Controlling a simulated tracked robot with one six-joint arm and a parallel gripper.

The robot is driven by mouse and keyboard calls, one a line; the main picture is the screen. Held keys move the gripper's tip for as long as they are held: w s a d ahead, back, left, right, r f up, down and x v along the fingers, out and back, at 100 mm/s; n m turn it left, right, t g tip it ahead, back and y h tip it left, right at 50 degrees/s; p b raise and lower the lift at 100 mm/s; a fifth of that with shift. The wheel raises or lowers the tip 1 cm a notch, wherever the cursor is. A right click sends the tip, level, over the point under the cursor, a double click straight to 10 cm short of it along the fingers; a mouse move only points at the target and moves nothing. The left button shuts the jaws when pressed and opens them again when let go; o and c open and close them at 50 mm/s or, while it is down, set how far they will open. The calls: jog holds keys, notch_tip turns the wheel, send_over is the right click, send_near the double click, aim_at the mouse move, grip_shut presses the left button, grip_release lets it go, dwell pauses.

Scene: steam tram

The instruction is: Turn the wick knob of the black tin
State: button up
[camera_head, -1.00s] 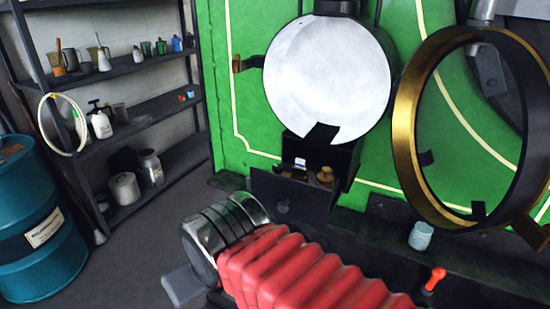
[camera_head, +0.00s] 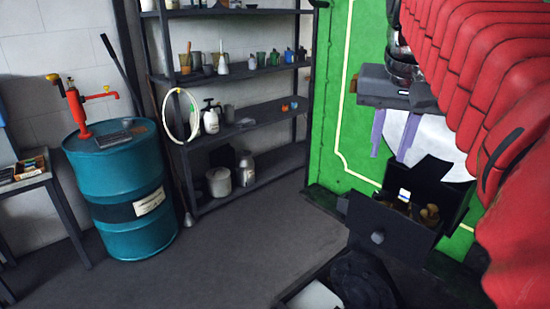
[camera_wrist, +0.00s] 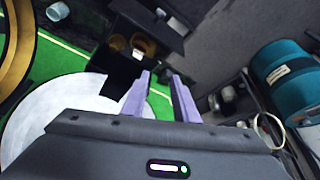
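The black tin (camera_head: 462,205) hangs under a round white disc (camera_head: 430,140) on the green side. Its front flap (camera_head: 385,233) with a round boss is folded open. Inside are brass parts (camera_head: 430,213) and a small white-blue piece; I cannot tell which is the wick knob. In the wrist view, the brass parts (camera_wrist: 143,43) show beyond the fingertips, inside the dark tin (camera_wrist: 120,70). My gripper (camera_head: 388,157) is above and left of the tin in the head view, its two purple fingers apart and empty. It also shows in the wrist view (camera_wrist: 160,74).
A teal drum (camera_head: 120,190) with a red pump stands at the left. A dark shelf rack (camera_head: 240,137) holds bottles and cans. A white ring (camera_head: 182,115) hangs on it. The floor (camera_head: 235,260) between rack and tin is clear.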

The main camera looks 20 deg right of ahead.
send_near(378, 193)
jog(key=x, duration=0.5)
jog(key=shift+w+d+f, duration=0.1)
jog(key=shift+w+f, duration=0.1)
jog(key=shift+f, duration=0.1)
jog(key=shift+x, duration=0.9)
jog(key=shift+s, duration=0.1)
jog(key=shift+c, duration=0.6)
